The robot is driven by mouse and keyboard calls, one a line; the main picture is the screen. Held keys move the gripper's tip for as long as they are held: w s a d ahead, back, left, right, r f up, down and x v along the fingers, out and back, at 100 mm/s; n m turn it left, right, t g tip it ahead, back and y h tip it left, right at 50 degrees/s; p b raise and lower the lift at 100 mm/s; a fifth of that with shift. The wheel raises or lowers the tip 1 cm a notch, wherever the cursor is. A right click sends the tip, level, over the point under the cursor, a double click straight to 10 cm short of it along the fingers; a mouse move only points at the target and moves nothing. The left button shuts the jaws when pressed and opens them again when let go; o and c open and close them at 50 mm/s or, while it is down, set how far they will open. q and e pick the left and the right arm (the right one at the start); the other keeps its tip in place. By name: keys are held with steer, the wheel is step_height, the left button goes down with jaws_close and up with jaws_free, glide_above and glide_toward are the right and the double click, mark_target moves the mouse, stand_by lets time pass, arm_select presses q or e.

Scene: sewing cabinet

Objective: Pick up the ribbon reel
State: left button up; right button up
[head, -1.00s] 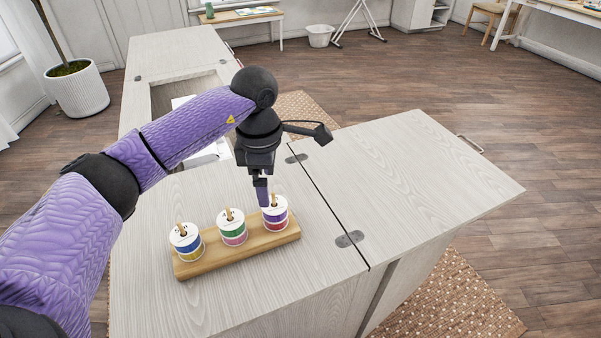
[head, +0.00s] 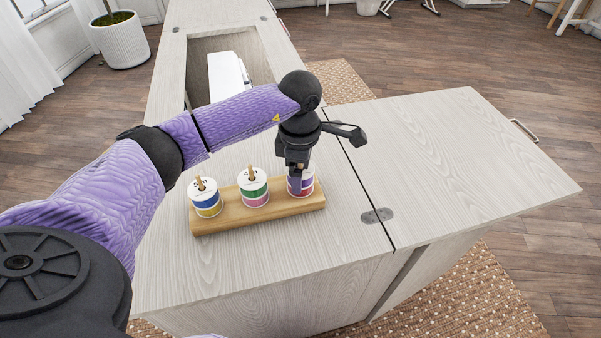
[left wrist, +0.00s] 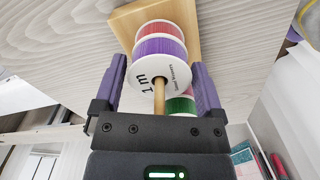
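Three reels with white flanges stand on pegs in a row on a wooden stand (head: 228,222). The right reel (head: 307,183) has purple and red ribbon; the middle reel (head: 254,188) has green and pink, the left reel (head: 205,198) blue and yellow. My left gripper (head: 296,183) points down at the right reel and hides part of it. In the left wrist view, the purple-and-red reel (left wrist: 160,62), marked "1 m", sits between the fingers of my left gripper (left wrist: 160,72). They are open, with narrow gaps beside it. My right gripper is not in view.
The stand rests on a pale wooden cabinet top (head: 255,262). A hinged leaf (head: 460,160) extends right, its top clear. Behind my arm is a recess with a white machine (head: 228,75). A potted plant (head: 121,40) stands at the far left.

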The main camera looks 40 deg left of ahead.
arm_select(q)
steer(key=c, duration=0.7)
steer(key=shift+c, duration=0.7)
steer(key=shift+r, duration=0.1)
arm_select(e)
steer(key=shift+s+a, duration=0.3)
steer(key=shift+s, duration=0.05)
